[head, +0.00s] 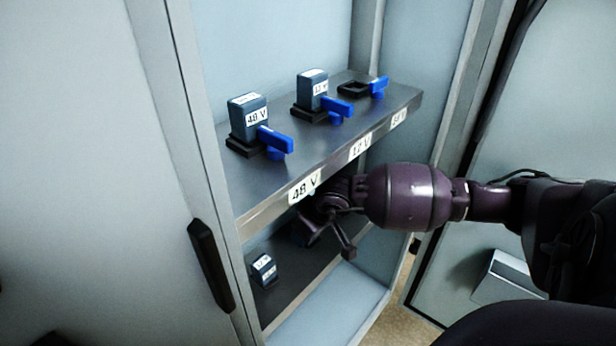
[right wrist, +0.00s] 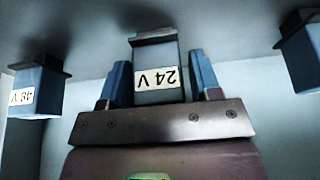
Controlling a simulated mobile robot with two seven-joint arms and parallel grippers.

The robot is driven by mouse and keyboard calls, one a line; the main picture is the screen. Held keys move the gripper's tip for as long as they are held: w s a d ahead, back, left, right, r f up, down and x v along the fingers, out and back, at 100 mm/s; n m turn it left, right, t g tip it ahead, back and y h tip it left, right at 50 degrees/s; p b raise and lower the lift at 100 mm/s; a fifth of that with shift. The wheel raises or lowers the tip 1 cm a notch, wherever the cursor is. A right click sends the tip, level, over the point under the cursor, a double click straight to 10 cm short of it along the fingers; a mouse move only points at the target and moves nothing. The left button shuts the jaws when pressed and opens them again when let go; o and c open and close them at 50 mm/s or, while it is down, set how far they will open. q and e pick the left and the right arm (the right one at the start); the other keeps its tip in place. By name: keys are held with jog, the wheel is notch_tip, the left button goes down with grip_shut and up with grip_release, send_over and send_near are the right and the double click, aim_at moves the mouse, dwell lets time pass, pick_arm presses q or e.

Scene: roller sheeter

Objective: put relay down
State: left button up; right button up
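The relay labelled 24 V (right wrist: 158,92) shows upside down in the right wrist view, its black base against a grey surface at the top. My right gripper (right wrist: 160,65) has a blue finger on each side of it, with a narrow gap visible on both sides, so the gripper looks open around it. In the head view my right arm reaches in under the upper shelf (head: 330,157); its fingertips are mostly hidden. An empty black socket (head: 353,89) with a blue lever sits at the right of that shelf. My left gripper is not in view.
Relays labelled 48 V (head: 247,115) and 12 V (head: 312,90) stand in sockets with blue levers on the upper shelf. Another relay (head: 263,269) is on the lower shelf. Two neighbours flank the 24 V relay in the wrist view. Cabinet walls close in the sides.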

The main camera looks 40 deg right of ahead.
jog(key=shift+o, duration=0.7)
jog(key=shift+r, duration=0.1)
